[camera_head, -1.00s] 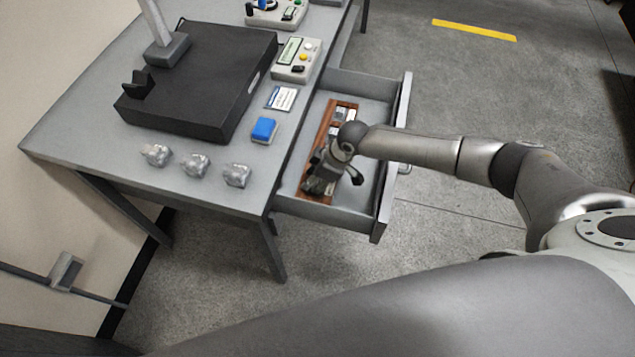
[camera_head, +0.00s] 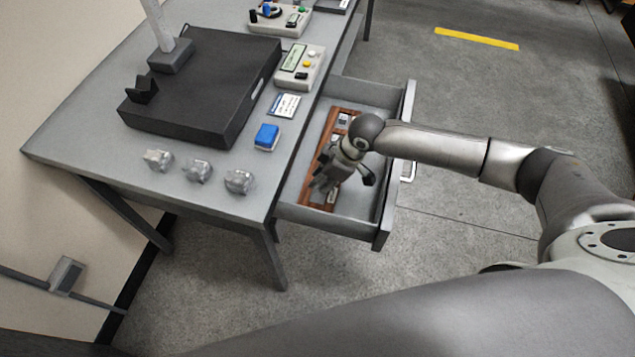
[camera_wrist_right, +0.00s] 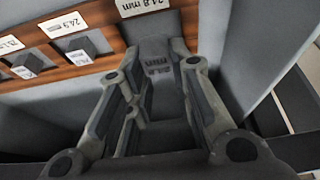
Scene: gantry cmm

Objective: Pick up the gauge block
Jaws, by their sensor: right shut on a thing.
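A dark grey gauge block (camera_wrist_right: 157,42) with printed, upside-down size marking is between the fingers of my right gripper (camera_wrist_right: 157,62) in the right wrist view. The fingers are shut on its sides. In the head view my right gripper (camera_head: 324,184) is over the near end of a brown wooden block rack (camera_head: 307,194) in the open drawer. The gripper hides the held block there. I cannot tell how far the block is above the rack. My left gripper is not in view.
Other dark blocks (camera_wrist_right: 27,66) sit in the rack beside labels. The drawer's front wall (camera_head: 394,190) is right of the gripper, and the table edge is left. A blue block (camera_head: 267,136), clear-grey pieces (camera_head: 238,181) and a black machine base (camera_head: 200,95) stand on the table.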

